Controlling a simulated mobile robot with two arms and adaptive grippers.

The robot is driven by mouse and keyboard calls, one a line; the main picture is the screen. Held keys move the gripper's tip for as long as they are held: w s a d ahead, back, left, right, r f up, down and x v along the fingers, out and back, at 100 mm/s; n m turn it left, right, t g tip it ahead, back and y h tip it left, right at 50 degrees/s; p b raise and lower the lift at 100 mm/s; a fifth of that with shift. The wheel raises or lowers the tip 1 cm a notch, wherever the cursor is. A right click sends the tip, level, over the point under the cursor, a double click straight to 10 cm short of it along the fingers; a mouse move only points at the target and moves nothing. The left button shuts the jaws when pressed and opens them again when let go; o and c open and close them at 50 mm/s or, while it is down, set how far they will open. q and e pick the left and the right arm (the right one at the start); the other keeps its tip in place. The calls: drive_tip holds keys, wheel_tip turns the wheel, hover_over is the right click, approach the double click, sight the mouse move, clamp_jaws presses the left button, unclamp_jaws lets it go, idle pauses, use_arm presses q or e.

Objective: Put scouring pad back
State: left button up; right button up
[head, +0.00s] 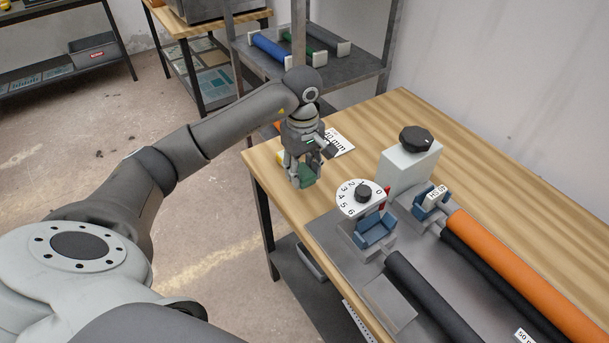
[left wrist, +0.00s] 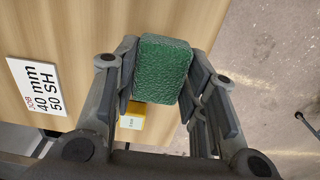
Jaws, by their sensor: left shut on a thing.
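My left gripper (head: 304,166) is above the far left corner of the wooden workbench (head: 440,130), shut on a green scouring pad (head: 306,177). In the left wrist view the pad (left wrist: 161,68) sits between the two fingers, its rough green face toward the camera. Below it a small yellow block with a white label (left wrist: 133,117) shows partly behind the gripper; in the head view only a sliver of yellow (head: 279,157) shows beside the gripper. My right gripper is in neither view.
A white job card (left wrist: 40,86) reading 40 mm, 50 SH lies on the bench. A machine with a numbered dial (head: 361,197), a black-knobbed box (head: 409,165), a black roller (head: 430,300) and an orange roller (head: 520,275) fills the right side. A shelf rack (head: 340,66) stands behind.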

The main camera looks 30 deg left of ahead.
sight(304, 180)
use_arm(q)
drive_tip(key=shift+w+a+f, duration=0.2)
drive_tip(key=shift+w+f, duration=0.4)
drive_tip(key=shift+f, duration=0.2)
wheel_tip(304, 180, down, 3)
drive_tip(key=shift+r+p, duration=0.1)
drive_tip(key=shift+p, duration=0.7)
drive_tip(key=shift+w, duration=0.1)
drive_tip(key=shift+f, duration=0.2)
drive_tip(key=shift+f+b, duration=0.2)
drive_tip(key=shift+b, duration=0.1)
drive_tip(key=o, duration=1)
drive_tip(key=shift+r, duration=0.1)
